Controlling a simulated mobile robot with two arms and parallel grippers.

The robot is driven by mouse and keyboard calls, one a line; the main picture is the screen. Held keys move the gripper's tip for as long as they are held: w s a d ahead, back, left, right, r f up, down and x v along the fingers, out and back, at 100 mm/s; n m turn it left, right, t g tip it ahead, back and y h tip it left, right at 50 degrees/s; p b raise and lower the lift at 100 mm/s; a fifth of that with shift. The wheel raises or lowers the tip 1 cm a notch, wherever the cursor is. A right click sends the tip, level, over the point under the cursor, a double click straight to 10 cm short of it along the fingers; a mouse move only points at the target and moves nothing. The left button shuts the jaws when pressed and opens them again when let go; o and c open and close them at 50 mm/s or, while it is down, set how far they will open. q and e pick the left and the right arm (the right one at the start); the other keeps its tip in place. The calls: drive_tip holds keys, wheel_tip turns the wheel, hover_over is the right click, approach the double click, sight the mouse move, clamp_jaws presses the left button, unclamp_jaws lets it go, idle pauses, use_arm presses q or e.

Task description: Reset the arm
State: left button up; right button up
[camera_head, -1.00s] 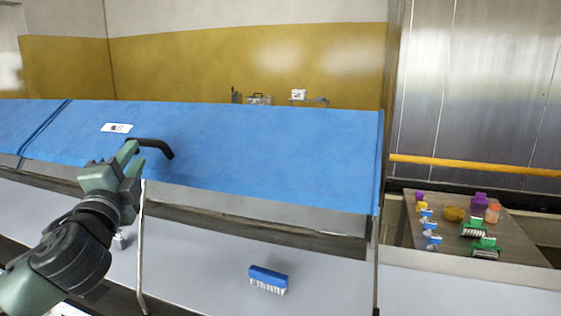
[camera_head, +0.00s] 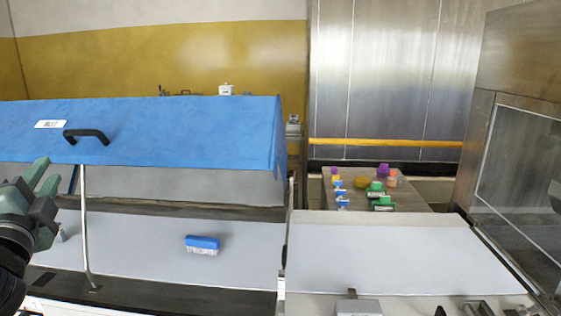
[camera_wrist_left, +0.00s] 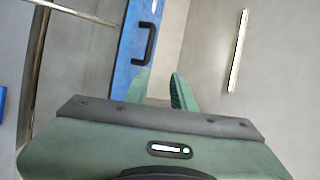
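My left gripper (camera_head: 46,176) is at the left edge of the head view, below and left of the black handle (camera_head: 87,132) on the blue lid (camera_head: 190,125). It is apart from the handle. In the left wrist view its two green fingers (camera_wrist_left: 160,77) stand apart with nothing between them; the blue lid and its handle (camera_wrist_left: 147,43) show beyond them. The lid is raised, with a thin metal rod (camera_head: 84,220) standing under it. My right gripper is not in view.
A blue brush (camera_head: 202,244) lies on the light surface under the lid. A side table (camera_head: 410,195) at the back right holds several brushes and coloured items. A white flat surface (camera_head: 390,255) at front right is mostly clear. A glazed cabinet (camera_head: 520,170) stands at far right.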

use_arm(q)
drive_tip(key=s+d+f+n+g+h, duration=0.1)
drive_tip(key=s+d+f+n+g, duration=0.15)
drive_tip(key=f, duration=0.85)
drive_tip(key=s+d+f+n+g+h, duration=0.1)
drive_tip(key=d+f+g, duration=0.15)
drive_tip(key=f, duration=0.85)
drive_tip(key=s+d+f+n+g+h, duration=0.1)
drive_tip(key=s+d+f+n+g, duration=0.15)
drive_tip(key=f, duration=0.95)
drive_tip(key=s+d+f+n+g+h, duration=0.2)
drive_tip(key=s+d+f+g, duration=0.3)
drive_tip(key=s+f, duration=0.4)
drive_tip(key=s+d+f+n+g+h, duration=0.2)
drive_tip(key=s+d+f+g, duration=0.1)
drive_tip(key=s+d+f, duration=0.65)
drive_tip(key=s+a+f+g, duration=0.1)
drive_tip(key=s+f, duration=0.1)
drive_tip(key=f, duration=1)
drive_tip(key=s+a+f+g, duration=0.1)
drive_tip(key=s+f, duration=0.1)
drive_tip(key=f, duration=1)
drive_tip(key=s+a+f, duration=0.2)
drive_tip(key=s+f, duration=1.3)
drive_tip(key=s, duration=0.1)
drive_tip(key=shift+a+f+g, duration=0.3)
drive_tip(key=shift+f+g, duration=0.1)
drive_tip(key=shift+g, duration=0.05)
